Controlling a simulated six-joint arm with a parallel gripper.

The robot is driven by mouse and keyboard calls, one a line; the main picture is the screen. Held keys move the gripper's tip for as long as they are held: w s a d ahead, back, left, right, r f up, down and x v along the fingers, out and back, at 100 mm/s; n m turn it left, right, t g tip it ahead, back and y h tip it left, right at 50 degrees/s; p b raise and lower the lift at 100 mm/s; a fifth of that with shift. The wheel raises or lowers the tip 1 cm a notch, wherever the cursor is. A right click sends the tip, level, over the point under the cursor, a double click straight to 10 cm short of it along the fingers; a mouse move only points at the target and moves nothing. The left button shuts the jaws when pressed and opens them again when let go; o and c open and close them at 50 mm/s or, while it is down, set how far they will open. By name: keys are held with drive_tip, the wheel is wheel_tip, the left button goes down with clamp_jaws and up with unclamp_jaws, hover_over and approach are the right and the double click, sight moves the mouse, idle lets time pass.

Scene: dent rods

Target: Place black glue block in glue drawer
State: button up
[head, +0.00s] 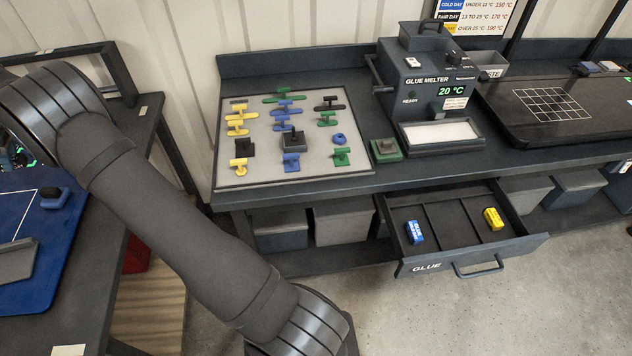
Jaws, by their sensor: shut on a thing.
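The glue drawer (450,242) is pulled open below the bench and is marked GLUE on its front. It has three compartments. A blue glue block (415,232) lies in the left one and a yellow glue block (493,219) in the right one. The middle one looks empty. I cannot make out a black glue block in the head view. My arm crosses the left side and runs out of the bottom edge. My gripper and anything in it are outside the picture.
The glue melter (430,90) stands on the bench with a pale tray (440,134) in front. A light board (258,174) holds several coloured tabs. A small green pad (385,151) sits beside it. Grey bins (342,222) stand under the bench. Open floor lies before the drawer.

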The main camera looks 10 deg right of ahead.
wheel_tip(320, 180, up, 3)
drive_tip(key=shift+r, duration=0.2)
drive_tip(key=shift+w+d+r, duration=0.2)
drive_tip(key=shift+w+d, duration=0.25)
drive_tip(key=w+d+m+t, duration=0.1)
drive_tip(key=w+d+m, duration=0.1)
drive_tip(key=w+d, duration=0.6)
drive_tip(key=w+d+m, duration=0.1)
drive_tip(key=w+d, duration=0.4)
drive_tip(key=d, duration=0.7)
drive_tip(key=w+d+m+t, duration=0.1)
drive_tip(key=w+d+m, duration=0.1)
drive_tip(key=w+d, duration=0.6)
drive_tip(key=s+d+r+m+t+h, duration=0.15)
drive_tip(key=d+m, duration=0.45)
drive_tip(key=d, duration=3.6)
drive_tip(key=s+d+m, duration=0.2)
drive_tip(key=s+d, duration=0.3)
drive_tip(key=d, duration=0.7)
drive_tip(key=m+t+h, duration=0.2)
drive_tip(key=m+h, duration=0.1)
drive_tip(key=m, duration=0.4)
hover_over(452, 226)
drive_tip(key=s, duration=0.1)
drive_tip(key=f, duration=2.8)
drive_tip(key=shift+s+f, duration=0.2)
drive_tip(key=shift+f, duration=0.05)
drive_tip(key=shift+f, duration=0.1)
